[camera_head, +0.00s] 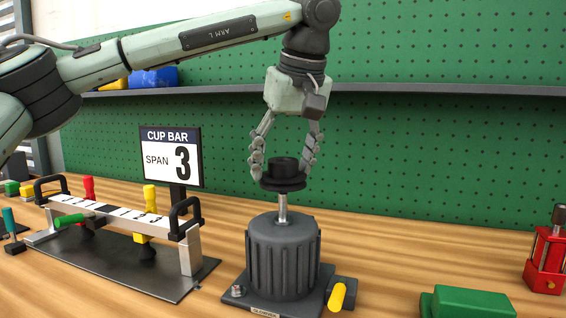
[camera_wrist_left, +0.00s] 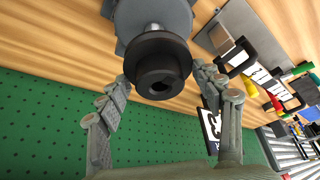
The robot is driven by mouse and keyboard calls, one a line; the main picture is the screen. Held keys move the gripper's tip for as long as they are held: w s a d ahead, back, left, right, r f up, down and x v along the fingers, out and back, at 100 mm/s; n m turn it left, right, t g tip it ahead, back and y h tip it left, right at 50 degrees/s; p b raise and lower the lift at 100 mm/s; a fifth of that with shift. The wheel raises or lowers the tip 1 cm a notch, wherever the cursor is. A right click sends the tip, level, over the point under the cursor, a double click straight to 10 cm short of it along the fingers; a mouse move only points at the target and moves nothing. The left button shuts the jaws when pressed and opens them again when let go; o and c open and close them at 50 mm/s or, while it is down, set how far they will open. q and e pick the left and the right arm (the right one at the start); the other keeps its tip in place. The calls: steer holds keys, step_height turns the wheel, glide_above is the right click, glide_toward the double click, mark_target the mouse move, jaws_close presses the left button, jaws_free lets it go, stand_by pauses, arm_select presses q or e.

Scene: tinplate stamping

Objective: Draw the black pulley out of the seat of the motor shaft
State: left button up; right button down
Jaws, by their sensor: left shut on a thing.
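The black pulley (camera_head: 284,174) is a stepped disc with a narrower hub on top, level above the grey ribbed motor (camera_head: 283,258). The bright motor shaft (camera_head: 282,207) stands up from the motor to the pulley's underside. I cannot tell how much shaft is inside the pulley. My left gripper (camera_head: 283,170) points down with its fingers on both sides of the pulley, shut on it. In the left wrist view the pulley (camera_wrist_left: 160,64) shows its bored hub between the fingertips (camera_wrist_left: 161,74), with a bit of shaft behind it. My right gripper is not in view.
A cup bar rack (camera_head: 118,213) with coloured handles and a "CUP BAR SPAN 3" sign (camera_head: 172,157) stands at left. A yellow-ended part (camera_head: 337,296) is beside the motor. A green block (camera_head: 468,302) and red device (camera_head: 546,258) are at right. A green pegboard (camera_head: 430,150) stands behind.

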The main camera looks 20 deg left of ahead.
arm_select(q)
steer(key=shift+r, duration=0.1)
step_height(320, 180, up, 2)
steer(key=shift+r+p, duration=0.1)
steer(key=shift+p, duration=0.95)
steer(key=shift+r, duration=0.9)
